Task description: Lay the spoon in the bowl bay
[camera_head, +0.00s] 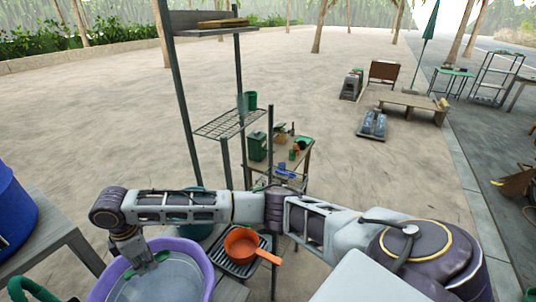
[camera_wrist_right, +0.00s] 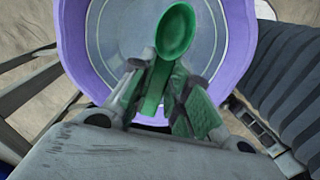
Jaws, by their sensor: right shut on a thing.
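My right gripper (camera_head: 143,262) reaches across to the lower left in the head view, over a purple tub (camera_head: 201,254). It is shut on a green spoon (camera_head: 158,258). In the right wrist view, the spoon (camera_wrist_right: 177,32) points its oval bowl away from the fingers, above the tub's pale inside. Its handle lies between the fingers of the right gripper (camera_wrist_right: 160,84). I cannot tell which place is the bowl bay. My left gripper is not in view.
An orange pan (camera_head: 241,247) rests on a slatted rack (camera_head: 243,270) right of the tub. A blue barrel (camera_head: 14,215) stands at the left edge. A tall metal shelf (camera_head: 185,105) rises behind my right arm. Open sandy ground lies beyond.

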